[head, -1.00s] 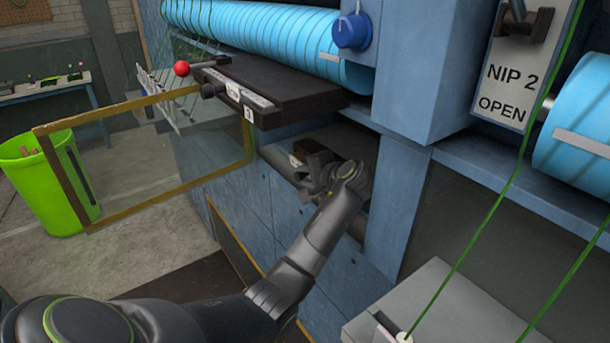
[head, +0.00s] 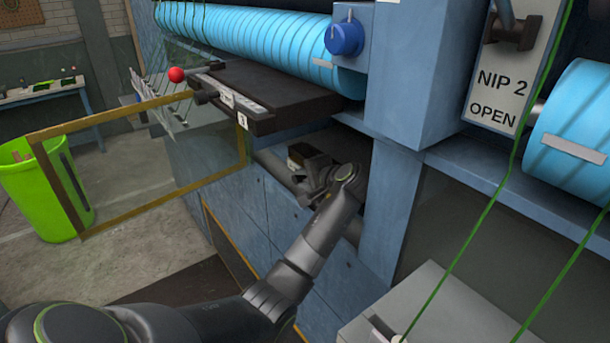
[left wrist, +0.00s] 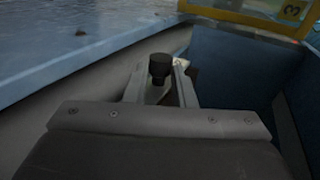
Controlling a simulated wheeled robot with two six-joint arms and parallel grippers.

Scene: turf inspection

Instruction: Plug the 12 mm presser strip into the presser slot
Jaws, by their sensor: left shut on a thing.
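My left gripper (head: 300,172) is inside the dark recess (head: 345,135) of the blue machine, below a thick black plate (head: 275,92). It is shut on a piece with a black round knob (left wrist: 160,68), which stands between the fingers in the left wrist view. I take this piece to be the presser strip; most of it is hidden. A small dark block with a pale edge (head: 296,158) shows by the fingers in the head view. I cannot make out the presser slot or any size marking. My right gripper is not in view.
A yellow-framed clear guard (head: 165,190) stands open at the left. A red ball knob (head: 176,75) sticks out by the black plate. A blue post (head: 390,200) stands close right of my wrist. A green bin (head: 45,190) stands on the floor.

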